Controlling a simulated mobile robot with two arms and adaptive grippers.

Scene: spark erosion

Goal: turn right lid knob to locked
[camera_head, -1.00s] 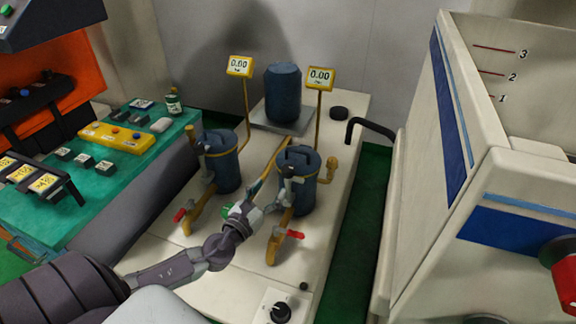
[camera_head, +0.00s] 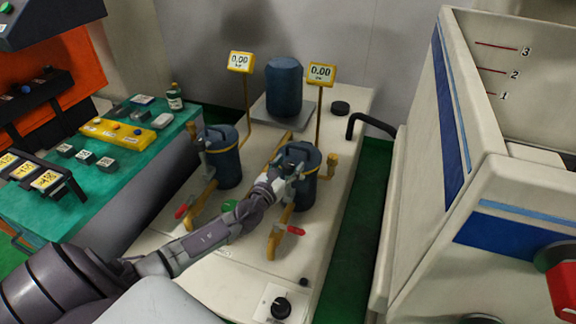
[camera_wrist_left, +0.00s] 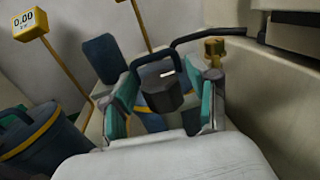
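The right blue canister (camera_head: 303,192) stands on the white bench under the right 0.00 gauge. My left gripper (camera_head: 287,170) is at the top of this canister and covers most of its lid knob in the head view. In the left wrist view, the dark grey lid knob (camera_wrist_left: 165,94) with a small white mark stands between the two teal-padded fingers of my left gripper (camera_wrist_left: 166,108). The fingers are apart, with gaps visible beside the knob. Its exact turn angle is hard to read. My right gripper is not in view.
A left canister (camera_head: 226,167) stands beside it. Yellow gauges (camera_head: 320,74), a dark blue cylinder (camera_head: 284,86) and a black bent pipe (camera_head: 372,125) rise around. A red-handled valve (camera_head: 294,230) sits in front. A large white machine (camera_head: 425,170) bounds the right.

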